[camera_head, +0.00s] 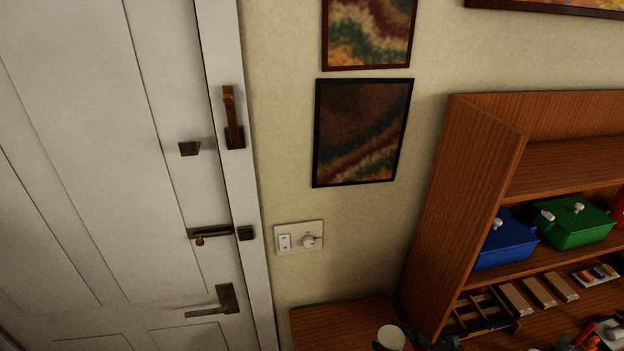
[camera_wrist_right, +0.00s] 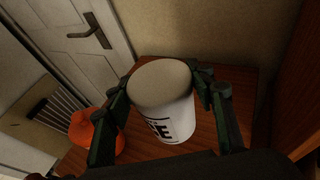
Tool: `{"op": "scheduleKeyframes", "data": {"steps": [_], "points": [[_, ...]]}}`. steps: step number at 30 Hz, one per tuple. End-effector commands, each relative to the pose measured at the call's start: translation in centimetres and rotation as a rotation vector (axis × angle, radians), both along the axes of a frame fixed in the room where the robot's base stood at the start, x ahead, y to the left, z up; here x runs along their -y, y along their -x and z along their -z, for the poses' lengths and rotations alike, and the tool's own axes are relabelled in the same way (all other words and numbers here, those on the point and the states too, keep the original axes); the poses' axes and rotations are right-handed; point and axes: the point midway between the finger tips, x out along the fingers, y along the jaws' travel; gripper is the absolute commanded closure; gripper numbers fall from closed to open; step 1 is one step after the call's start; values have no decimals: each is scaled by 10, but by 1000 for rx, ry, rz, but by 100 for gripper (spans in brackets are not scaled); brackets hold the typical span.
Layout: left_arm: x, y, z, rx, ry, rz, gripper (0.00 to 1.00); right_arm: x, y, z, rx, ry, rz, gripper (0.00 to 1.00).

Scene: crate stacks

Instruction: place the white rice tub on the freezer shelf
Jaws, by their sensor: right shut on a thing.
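The white tub (camera_wrist_right: 165,118) with dark lettering, partly readable, sits between the fingers of my right gripper (camera_wrist_right: 165,84) in the right wrist view. The fingers touch it on both sides, shut on it. In the head view the tub (camera_head: 391,337) shows at the bottom edge, with part of my dark right gripper (camera_head: 425,341) beside it. A brown wooden surface lies behind and below the tub; I cannot tell whether the tub touches it. No freezer shelf is recognisable. My left gripper is not in view.
A wooden shelf unit (camera_head: 470,180) stands at right, holding a blue box (camera_head: 505,243), a green box (camera_head: 575,225) and small items. A low wooden top (camera_head: 340,318) adjoins it. A white door (camera_head: 110,150) is at left. An orange object (camera_wrist_right: 84,130) lies left of the tub.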

Motion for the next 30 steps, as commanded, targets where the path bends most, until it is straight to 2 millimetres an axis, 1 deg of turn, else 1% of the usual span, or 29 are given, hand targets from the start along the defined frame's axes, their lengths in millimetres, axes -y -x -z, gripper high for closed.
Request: {"op": "scheduleKeyframes", "data": {"steps": [3,9,27,30], "points": [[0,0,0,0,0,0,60,0,1,-4,10,-4,116,83],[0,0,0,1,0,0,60,6,1,-10,30,-12,233,83],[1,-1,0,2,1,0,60,6,1,-11,32,-13,245,83],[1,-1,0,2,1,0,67,6,1,-11,32,-16,246,83]]}}
